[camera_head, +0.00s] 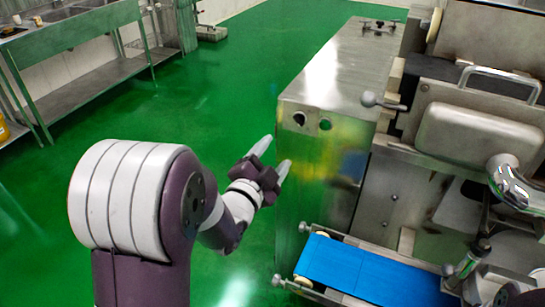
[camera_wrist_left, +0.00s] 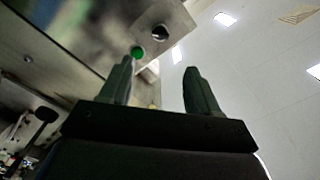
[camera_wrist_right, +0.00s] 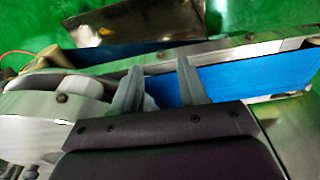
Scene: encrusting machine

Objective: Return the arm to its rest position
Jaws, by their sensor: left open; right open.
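My left gripper (camera_head: 273,157) is raised in front of the stainless encrusting machine's (camera_head: 340,70) side cabinet. Its two fingers are apart with nothing between them. In the left wrist view the left gripper (camera_wrist_left: 158,68) is open and points up at a metal panel with a green spot (camera_wrist_left: 137,52) and a dark round fitting (camera_wrist_left: 160,33); I cannot tell whether it touches the panel. My right gripper (camera_wrist_right: 159,68) is open and empty in the right wrist view, over the edge of the blue conveyor belt (camera_wrist_right: 245,84). The right gripper's fingers are not clear in the head view.
The blue belt (camera_head: 370,272) juts from the machine at the lower right. A rounded metal cover with a handle (camera_head: 468,135) is at the right. A steel table (camera_head: 80,40) stands at the back left. Green floor (camera_head: 190,110) lies open between table and machine.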

